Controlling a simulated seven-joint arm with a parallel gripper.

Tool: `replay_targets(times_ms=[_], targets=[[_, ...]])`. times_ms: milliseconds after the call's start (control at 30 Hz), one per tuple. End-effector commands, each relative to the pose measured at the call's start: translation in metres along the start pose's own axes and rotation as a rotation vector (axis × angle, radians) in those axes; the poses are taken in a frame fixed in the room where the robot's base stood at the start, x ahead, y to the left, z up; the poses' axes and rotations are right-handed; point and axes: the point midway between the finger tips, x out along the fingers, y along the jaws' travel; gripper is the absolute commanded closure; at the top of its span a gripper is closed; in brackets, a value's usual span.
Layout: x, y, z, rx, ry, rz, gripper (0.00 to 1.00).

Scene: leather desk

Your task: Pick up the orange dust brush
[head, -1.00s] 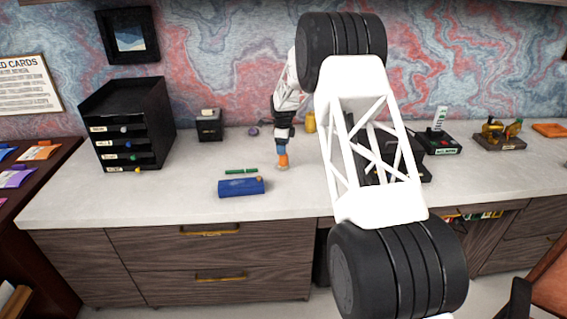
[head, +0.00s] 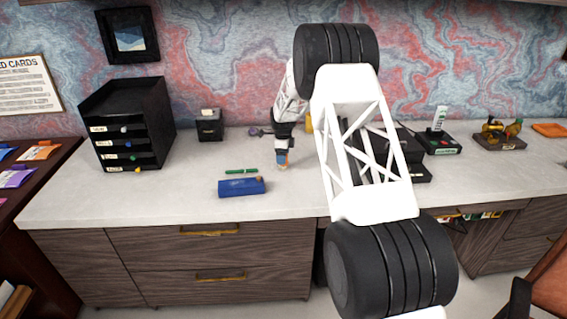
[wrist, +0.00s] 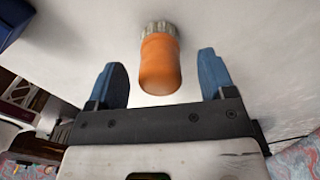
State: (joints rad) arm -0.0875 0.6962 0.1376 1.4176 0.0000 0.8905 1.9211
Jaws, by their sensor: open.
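The orange dust brush (wrist: 160,64) stands on the pale desk top, with an orange handle and a greyish ribbed end. In the wrist view it lies between the two blue fingers of my gripper (wrist: 164,78), with a gap on each side. My gripper is open and no finger visibly touches the brush. In the head view my gripper (head: 282,160) is low over the desk at the brush, and the brush (head: 282,153) is mostly hidden behind it.
A blue case (head: 241,187) and green sticks (head: 242,171) lie to the left of the brush. A black drawer unit (head: 127,122) and small black box (head: 209,125) stand further left. Black equipment (head: 412,172) sits to the right, partly behind my arm.

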Motion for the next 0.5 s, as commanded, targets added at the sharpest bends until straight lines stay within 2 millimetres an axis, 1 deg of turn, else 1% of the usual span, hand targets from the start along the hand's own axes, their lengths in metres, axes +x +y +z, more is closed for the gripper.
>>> replay_targets(times_ms=[100,200,300,500], targets=[[0.013,0.000,0.000,0.000,0.000,0.000,0.24],[0.022,0.000,0.000,0.000,0.000,0.000,0.24],[0.025,0.000,0.000,0.000,0.000,0.000,0.24],[0.026,0.000,0.000,0.000,0.000,0.000,0.24]])
